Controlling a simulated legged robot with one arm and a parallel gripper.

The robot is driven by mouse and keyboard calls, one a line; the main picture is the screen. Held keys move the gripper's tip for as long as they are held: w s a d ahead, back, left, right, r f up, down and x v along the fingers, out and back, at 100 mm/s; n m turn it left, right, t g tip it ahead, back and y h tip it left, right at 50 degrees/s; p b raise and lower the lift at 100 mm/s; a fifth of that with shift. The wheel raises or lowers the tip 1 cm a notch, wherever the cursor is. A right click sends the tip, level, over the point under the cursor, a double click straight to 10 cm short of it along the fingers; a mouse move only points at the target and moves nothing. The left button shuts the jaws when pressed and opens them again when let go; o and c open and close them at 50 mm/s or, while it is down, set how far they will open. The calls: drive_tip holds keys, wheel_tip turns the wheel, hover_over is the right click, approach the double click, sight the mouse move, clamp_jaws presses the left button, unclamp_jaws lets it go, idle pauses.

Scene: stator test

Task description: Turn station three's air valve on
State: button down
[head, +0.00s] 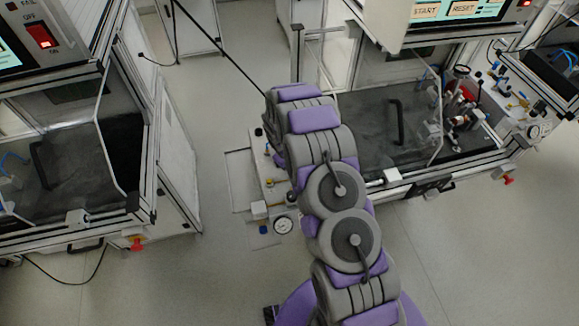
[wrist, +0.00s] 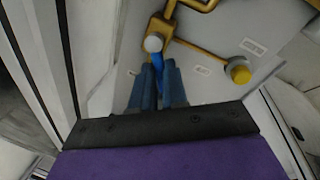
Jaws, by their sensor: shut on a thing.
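In the wrist view, a bright blue valve handle (wrist: 157,60) hangs below a pale round cap on brass-coloured pipework (wrist: 172,27). My gripper (wrist: 159,70) has its two dull blue fingers closed on either side of this handle, shut on it. The lower part of the handle is mostly hidden between the fingers. In the head view, my purple and grey arm reaches up the middle over a pale panel with a round gauge (head: 283,225). My gripper and the held handle are hidden there. I cannot read a station number.
A yellow knob (wrist: 239,73) sits on a pipe right of my fingers. Framed test benches stand left (head: 75,170) and right (head: 380,130) of my arm in the head view. Open floor (head: 190,270) lies between them at the front.

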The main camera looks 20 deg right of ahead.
drive_tip(key=m, duration=0.2)
drive_tip(key=w+d+m, duration=0.1)
drive_tip(key=m, duration=0.1)
drive_tip(key=shift+g+b, duration=0.4)
drive_tip(key=shift+d+m, duration=0.2)
drive_tip(key=shift+m, duration=0.8)
drive_tip(key=shift+d, duration=0.1)
drive_tip(key=c, duration=1.1)
unclamp_jaws()
drive_tip(key=shift+s, duration=0.1)
drive_tip(key=shift+c, duration=0.2)
drive_tip(key=a+r+p, duration=0.1)
drive_tip(key=r, duration=0.7)
drive_tip(key=a+r+p, duration=0.1)
drive_tip(key=a+r, duration=0.1)
drive_tip(key=r, duration=0.7)
drive_tip(key=shift+a, duration=0.3)
